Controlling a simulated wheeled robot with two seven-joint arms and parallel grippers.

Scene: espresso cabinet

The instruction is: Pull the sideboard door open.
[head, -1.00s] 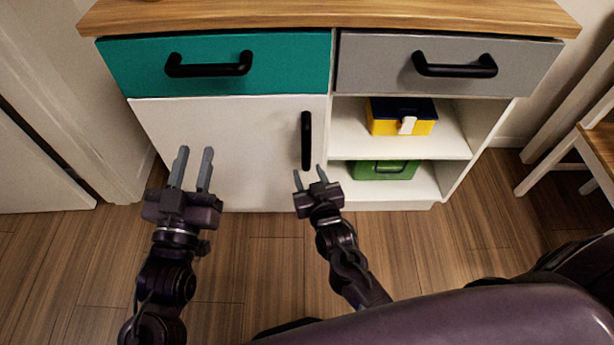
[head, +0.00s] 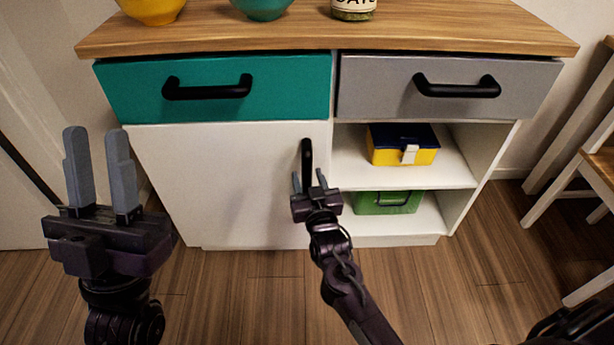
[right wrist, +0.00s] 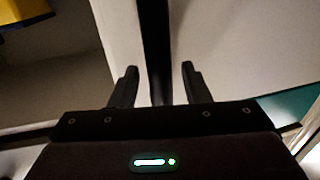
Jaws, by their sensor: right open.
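The sideboard door (head: 215,185) is a white panel at the lower left of the sideboard, and it looks closed. Its black vertical handle (head: 307,155) is near the door's right edge. My right gripper (head: 309,182) is open at the handle's lower part. In the right wrist view the handle (right wrist: 156,50) runs between the two open fingers (right wrist: 159,85), with a gap visible on each side. The handle's lower end is hidden behind the gripper in the head view. My left gripper (head: 98,165) is open and empty, left of the door and closer to the camera.
A teal drawer (head: 130,95) is above the door and a grey drawer (head: 390,100) is beside it. Open shelves hold a yellow-blue box (head: 390,155) and a green box (head: 375,208). Bowls and a jar stand on the wooden top (head: 300,35). A chair (head: 570,190) is at right.

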